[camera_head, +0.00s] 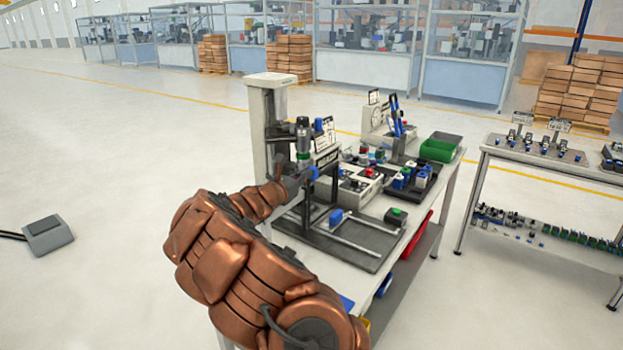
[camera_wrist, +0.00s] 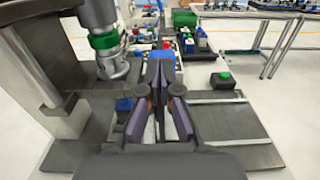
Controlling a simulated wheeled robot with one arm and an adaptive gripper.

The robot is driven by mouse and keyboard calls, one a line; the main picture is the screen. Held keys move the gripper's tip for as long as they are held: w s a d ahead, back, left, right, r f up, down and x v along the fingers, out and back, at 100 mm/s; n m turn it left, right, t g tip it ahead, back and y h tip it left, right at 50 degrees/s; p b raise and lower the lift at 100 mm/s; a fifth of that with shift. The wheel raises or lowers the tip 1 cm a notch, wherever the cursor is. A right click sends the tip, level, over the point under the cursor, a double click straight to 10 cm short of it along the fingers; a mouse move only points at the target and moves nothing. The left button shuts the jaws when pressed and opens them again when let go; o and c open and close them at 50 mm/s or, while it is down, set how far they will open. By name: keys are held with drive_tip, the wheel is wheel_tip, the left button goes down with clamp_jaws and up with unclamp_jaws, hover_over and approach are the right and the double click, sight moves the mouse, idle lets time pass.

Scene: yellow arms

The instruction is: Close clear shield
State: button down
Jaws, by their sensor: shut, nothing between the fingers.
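A bench press with a pale grey column (camera_head: 266,125) and a vertical spindle with a green ring (camera_head: 303,155) stands on a dark base plate (camera_head: 375,262). I cannot clearly make out the clear shield's panel. A blue round part (camera_head: 313,173) is at the press front, beside my gripper (camera_head: 300,179); whether it belongs to the shield I cannot tell. In the wrist view a blue part (camera_wrist: 161,54) shows just past the fingertips, and I cannot tell if they touch. My gripper is shut and empty, with the spindle (camera_wrist: 105,42) to its left.
A black box with a green button (camera_head: 396,216) sits on the base plate's right side, near silver rails (camera_head: 345,240). Behind are small bottles (camera_head: 408,178), a dial device (camera_head: 378,117) and a green bin (camera_head: 438,150). Another bench (camera_head: 560,168) stands at right. Open floor lies left.

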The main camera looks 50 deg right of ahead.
drive_tip(key=shift+s+d+r, duration=0.15)
idle(0.3)
drive_tip(key=a+b, duration=0.2)
drive_tip(key=a, duration=1.2)
drive_tip(key=shift+s+a+f+b, duration=0.15)
drive_tip(key=shift+s+f+b, duration=0.05)
drive_tip(key=shift+b, duration=0.1)
